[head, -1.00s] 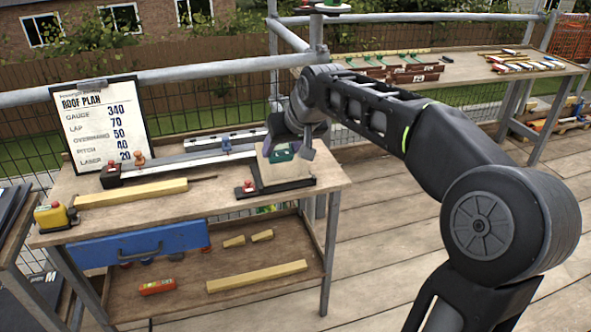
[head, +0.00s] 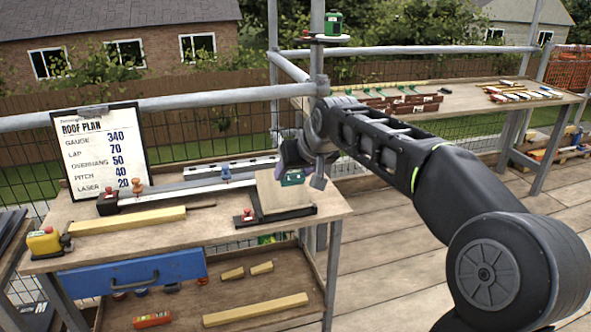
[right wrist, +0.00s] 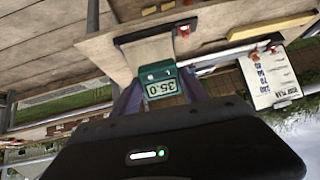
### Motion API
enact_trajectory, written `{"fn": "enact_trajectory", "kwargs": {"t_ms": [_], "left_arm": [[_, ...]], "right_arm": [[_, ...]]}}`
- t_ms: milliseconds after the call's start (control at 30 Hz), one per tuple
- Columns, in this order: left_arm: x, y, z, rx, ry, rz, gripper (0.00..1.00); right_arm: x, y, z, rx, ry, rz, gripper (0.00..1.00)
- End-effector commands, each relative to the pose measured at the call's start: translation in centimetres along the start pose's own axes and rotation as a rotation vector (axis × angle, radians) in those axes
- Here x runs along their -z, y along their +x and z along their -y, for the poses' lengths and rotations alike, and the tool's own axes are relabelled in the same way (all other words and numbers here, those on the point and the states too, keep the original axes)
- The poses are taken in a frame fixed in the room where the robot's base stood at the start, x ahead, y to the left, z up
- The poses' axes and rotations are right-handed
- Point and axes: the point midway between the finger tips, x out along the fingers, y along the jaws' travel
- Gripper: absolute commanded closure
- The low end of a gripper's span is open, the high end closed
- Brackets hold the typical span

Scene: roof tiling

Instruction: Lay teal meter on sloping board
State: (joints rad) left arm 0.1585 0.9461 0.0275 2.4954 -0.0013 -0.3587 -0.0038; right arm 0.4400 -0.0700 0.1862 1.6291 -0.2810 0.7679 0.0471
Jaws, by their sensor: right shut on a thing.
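The teal meter (head: 293,178) is held in my right gripper (head: 291,166) at the upper right edge of the pale sloping board (head: 272,193). In the right wrist view the meter (right wrist: 161,84) sits between the fingers, and its display reads 35.0. The board (right wrist: 147,51) shows just beyond it there. I cannot tell whether the meter touches the board. The board leans on a dark stand at the right end of the wooden bench (head: 225,228). My left gripper is not in view.
A red-knobbed clamp (head: 246,215) is at the board's foot.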

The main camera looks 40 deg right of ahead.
Motion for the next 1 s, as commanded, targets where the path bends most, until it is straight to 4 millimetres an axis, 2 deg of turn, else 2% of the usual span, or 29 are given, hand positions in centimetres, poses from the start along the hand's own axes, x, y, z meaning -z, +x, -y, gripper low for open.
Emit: {"fn": "enact_trajectory", "kwargs": {"t_ms": [233,667,867,1000], "left_arm": [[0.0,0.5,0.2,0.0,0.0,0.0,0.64],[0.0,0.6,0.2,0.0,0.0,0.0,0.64],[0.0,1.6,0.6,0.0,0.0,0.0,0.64],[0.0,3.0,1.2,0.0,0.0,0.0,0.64]], "right_arm": [[-0.1,1.5,-0.1,0.0,0.0,-0.002,0.81],[-0.2,1.7,-0.1,0.001,0.0,-0.002,0.81],[-0.6,2.1,0.2,0.005,-0.005,-0.002,0.81],[-0.9,2.3,1.1,0.017,-0.018,-0.002,0.81]]}}
